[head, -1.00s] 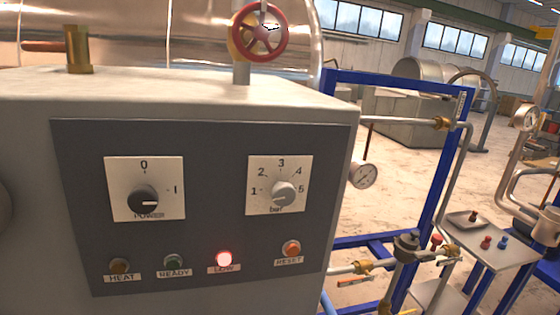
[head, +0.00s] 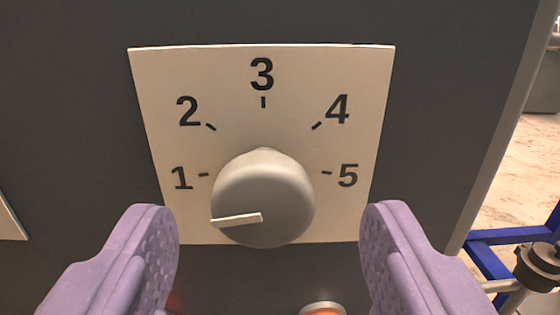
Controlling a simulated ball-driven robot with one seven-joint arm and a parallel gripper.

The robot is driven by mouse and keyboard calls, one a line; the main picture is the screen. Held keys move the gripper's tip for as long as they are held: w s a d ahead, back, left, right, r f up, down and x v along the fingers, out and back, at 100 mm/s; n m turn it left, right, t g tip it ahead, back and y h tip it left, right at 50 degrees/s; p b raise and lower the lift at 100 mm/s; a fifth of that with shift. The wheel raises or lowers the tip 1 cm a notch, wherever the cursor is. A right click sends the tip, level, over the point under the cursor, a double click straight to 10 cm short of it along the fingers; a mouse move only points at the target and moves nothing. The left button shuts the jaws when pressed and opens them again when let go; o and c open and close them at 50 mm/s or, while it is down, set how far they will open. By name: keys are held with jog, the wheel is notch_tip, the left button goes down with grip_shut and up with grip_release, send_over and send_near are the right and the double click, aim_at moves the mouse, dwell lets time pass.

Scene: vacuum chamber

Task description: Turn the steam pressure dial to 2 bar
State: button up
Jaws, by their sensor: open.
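The steam pressure dial's round grey knob (head: 275,180) sits low on a cream square plate (head: 225,65) marked 1 to 5. Its white pointer line points left and slightly down, toward the side of the 1 and a little below that mark, as seen from here. The 2 mark is at the upper left of the knob. My gripper (head: 270,212) is open, with one purple padded finger on each side of the knob. Wide gaps show between the knob and both fingers, and I see no contact. The gripper is empty.
The plate is on a dark grey panel (head: 70,110). An orange reset button (head: 323,309) shows just below the knob. Part of another pale plate (head: 8,222) is at the left edge. A blue frame (head: 510,236) with pipe fittings stands at the right, beyond the cabinet edge.

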jog(key=shift+w+a+r, duration=0.1)
jog(key=shift+w+a, duration=0.05)
jog(key=shift+w, duration=0.85)
jog(key=c, duration=1)
jog(key=shift+c, duration=0.2)
jog(key=shift+b, duration=0.4)
jog(key=m+b, duration=0.3)
jog(key=b, duration=0.1)
jog(key=shift+f+m+b, duration=0.3)
jog(key=shift+m+b, duration=0.1)
jog(key=m+b, duration=0.2)
jog(key=b, duration=0.1)
jog(key=m+b, duration=0.1)
jog(key=m, duration=0.1)
jog(key=m+b, duration=0.1)
jog(key=b, duration=0.1)
jog(key=shift+d+r+m, duration=0.1)
jog(key=shift+d+m, duration=0.1)
jog(key=shift+m, duration=0.2)
jog(key=shift+r, duration=0.1)
